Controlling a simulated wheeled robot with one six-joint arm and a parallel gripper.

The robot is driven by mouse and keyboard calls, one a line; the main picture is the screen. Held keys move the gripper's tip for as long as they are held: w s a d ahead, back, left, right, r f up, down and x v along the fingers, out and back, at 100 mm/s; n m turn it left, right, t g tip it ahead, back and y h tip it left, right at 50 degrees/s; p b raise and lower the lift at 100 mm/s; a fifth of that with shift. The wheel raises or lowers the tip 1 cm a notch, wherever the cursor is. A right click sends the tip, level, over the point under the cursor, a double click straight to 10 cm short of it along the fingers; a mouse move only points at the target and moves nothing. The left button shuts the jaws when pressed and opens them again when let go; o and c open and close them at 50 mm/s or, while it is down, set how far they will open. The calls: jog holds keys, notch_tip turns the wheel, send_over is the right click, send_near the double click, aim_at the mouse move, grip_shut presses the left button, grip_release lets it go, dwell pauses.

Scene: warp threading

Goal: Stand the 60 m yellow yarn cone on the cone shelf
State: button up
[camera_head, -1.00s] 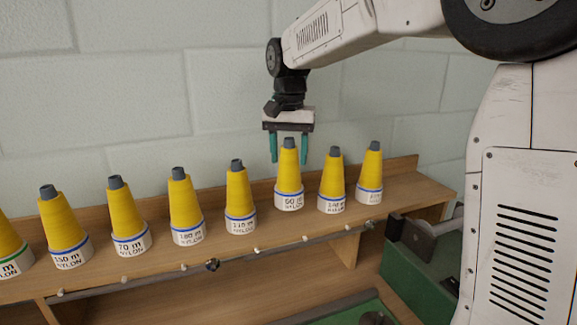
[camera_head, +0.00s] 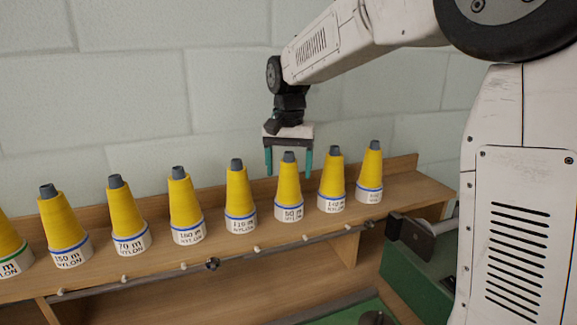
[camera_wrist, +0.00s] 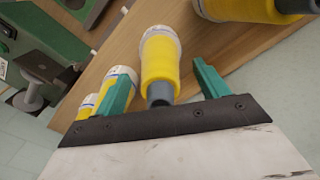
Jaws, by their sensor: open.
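The yellow yarn cone (camera_head: 289,184), with a grey tip and a white blue-edged base whose blurred label looks like 60 m, stands upright on the wooden cone shelf (camera_head: 403,188), in the row between two other cones. My gripper (camera_head: 288,174) is open over it, pointing down, with one teal finger on each side of its upper part. In the wrist view the cone (camera_wrist: 160,60) lies between the spread fingers (camera_wrist: 163,68), with a gap on both sides.
Similar yellow cones stand close by: the 110 m cone (camera_head: 239,190) to the left and two cones (camera_head: 332,180) to the right. More cones line the shelf's left. A rail with pegs (camera_head: 212,264) runs along the front. A block wall is behind.

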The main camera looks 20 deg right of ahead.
notch_tip(320, 180, up, 12)
jog(key=shift+r, duration=0.15)
jog(key=s+d+f+n, duration=0.1)
jog(key=s+f, duration=0.4)
jog(key=s, duration=0.6)
jog(key=s+d+f+n+t, duration=0.1)
jog(key=s+f+n, duration=0.2)
jog(key=s, duration=0.8)
jog(key=s+d+f+n, duration=0.1)
jog(key=s+f+n, duration=0.1)
jog(key=s+f, duration=0.6)
jog(key=s, duration=0.3)
jog(key=shift+s+d+f, duration=0.1)
